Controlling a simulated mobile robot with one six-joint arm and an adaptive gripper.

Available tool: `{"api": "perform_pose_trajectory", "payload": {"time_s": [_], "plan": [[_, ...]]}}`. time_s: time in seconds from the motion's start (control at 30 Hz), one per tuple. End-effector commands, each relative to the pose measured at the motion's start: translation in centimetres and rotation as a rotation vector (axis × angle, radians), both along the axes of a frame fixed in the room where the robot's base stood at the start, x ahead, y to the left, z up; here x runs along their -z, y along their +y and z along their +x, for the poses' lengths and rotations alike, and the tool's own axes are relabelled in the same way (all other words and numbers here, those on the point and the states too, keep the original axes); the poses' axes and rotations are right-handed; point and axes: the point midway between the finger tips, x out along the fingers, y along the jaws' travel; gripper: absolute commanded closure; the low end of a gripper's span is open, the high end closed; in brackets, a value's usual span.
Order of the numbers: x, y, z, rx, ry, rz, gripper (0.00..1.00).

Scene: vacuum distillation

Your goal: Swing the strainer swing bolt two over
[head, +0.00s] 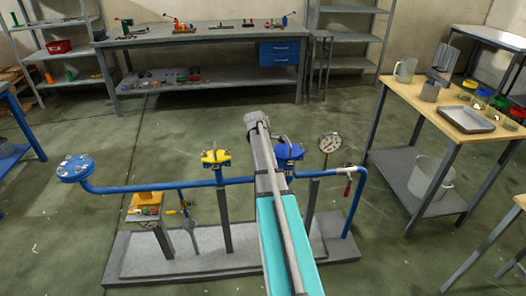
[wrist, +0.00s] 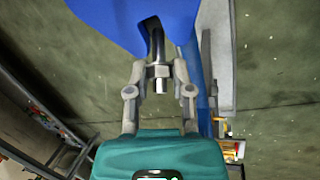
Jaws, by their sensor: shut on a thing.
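The blue strainer (head: 289,151) sits on the blue pipe run in the head view, partly hidden behind my arm. In the wrist view its blue body (wrist: 130,18) fills the top. A metal swing bolt (wrist: 158,48) with a nut (wrist: 160,84) at its end sticks out from the blue body towards my palm. My gripper (wrist: 158,70) is shut on this bolt, one finger on each side of it. Whether it is bolt two cannot be told from here. In the head view my arm hides the gripper and the bolt.
A pressure gauge (head: 330,142) and a red-handled valve (head: 348,180) stand right of the strainer. A yellow-topped fitting (head: 215,158) is on the pipe to the left. A wooden table (head: 430,101) stands at the right. The floor behind the rig is clear.

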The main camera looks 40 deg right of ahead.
Motion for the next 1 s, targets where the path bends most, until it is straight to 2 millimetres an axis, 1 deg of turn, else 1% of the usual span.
{"api": "perform_pose_trajectory", "payload": {"time_s": [0.03,0.23,0.6,0.63,0.7,0.93,0.97,1.0], "plan": [[-0.28,-0.03,-0.44,0.004,-0.009,0.027,1.00],[-0.48,-0.29,-0.63,0.003,-0.054,0.101,1.00],[-0.45,-0.28,-0.63,0.002,-0.062,0.113,1.00],[-0.45,-0.27,-0.64,0.001,-0.062,0.113,0.65],[-0.45,-0.28,-0.63,0.001,-0.061,0.112,0.53],[-0.47,-0.36,-0.45,0.001,-0.065,0.110,0.53],[-0.47,-0.36,-0.44,0.001,-0.065,0.110,0.54],[-0.47,-0.37,-0.43,0.001,-0.065,0.110,0.62]]}}
